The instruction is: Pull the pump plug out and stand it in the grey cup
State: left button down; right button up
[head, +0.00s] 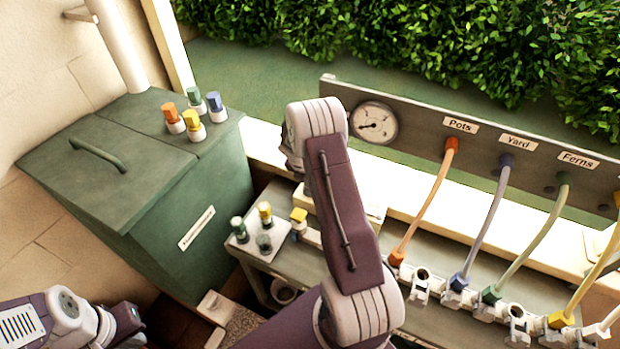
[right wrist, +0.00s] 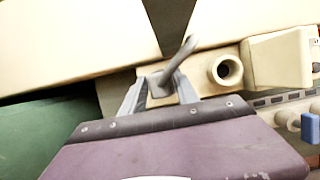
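I cannot tell for sure which thing is the pump plug. In the right wrist view, a bent grey piece (right wrist: 180,58) rises from a pale block between the fingers of my right gripper (right wrist: 162,84). The fingers stand apart with a gap around its base, and firm contact does not show. In the head view my right arm hides its gripper.
A green cabinet (head: 160,200) with several coloured plugs on top stands at the left. A panel (head: 400,150) with a gauge runs along the back. Several coloured hoses hang to a socket row at the right. An open round socket (right wrist: 226,70) is beside my right fingers.

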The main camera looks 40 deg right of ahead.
jog(key=shift+r, duration=0.1)
jog(key=p+v, duration=0.7)
jog(key=v, duration=0.4)
jog(key=shift+p, duration=0.3)
dwell(0.6)
